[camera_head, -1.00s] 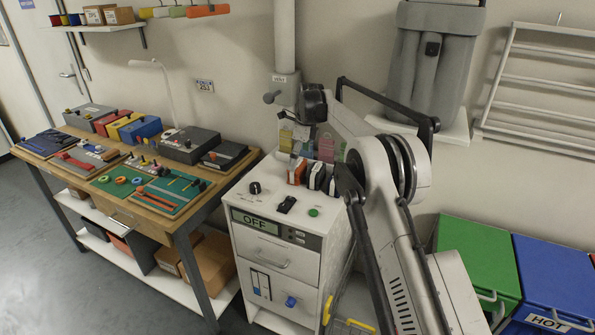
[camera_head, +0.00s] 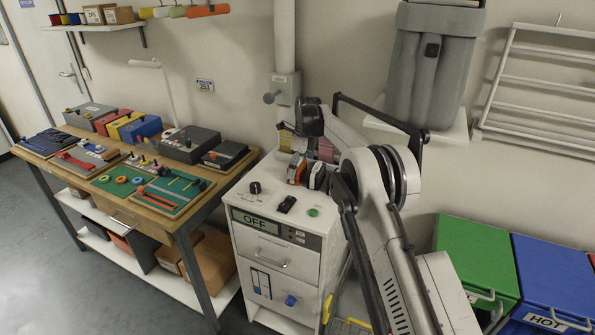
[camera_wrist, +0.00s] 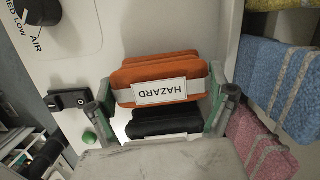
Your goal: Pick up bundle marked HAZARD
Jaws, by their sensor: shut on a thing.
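The bundle marked HAZARD (camera_wrist: 158,72) is orange with a pale band and a white label, which reads upside down in the wrist view. My gripper (camera_wrist: 160,100) has one green-sided finger at each end of this bundle and is shut on it. A black bundle (camera_wrist: 163,122) lies just beside it, nearer the palm. In the head view, orange and dark bundles (camera_head: 297,169) stand on the white cabinet top, partly hidden by my arm. My fingers cannot be made out clearly there, and I cannot tell how far the held bundle is off the top.
The white cabinet (camera_head: 268,228) has a knob (camera_wrist: 39,10), a black switch (camera_wrist: 68,100) and a green button (camera_wrist: 89,138) on top. Blue bundles (camera_wrist: 262,72) and a pink bundle (camera_wrist: 268,156) sit to the right. Green (camera_head: 478,255) and blue (camera_head: 552,275) bins stand at right.

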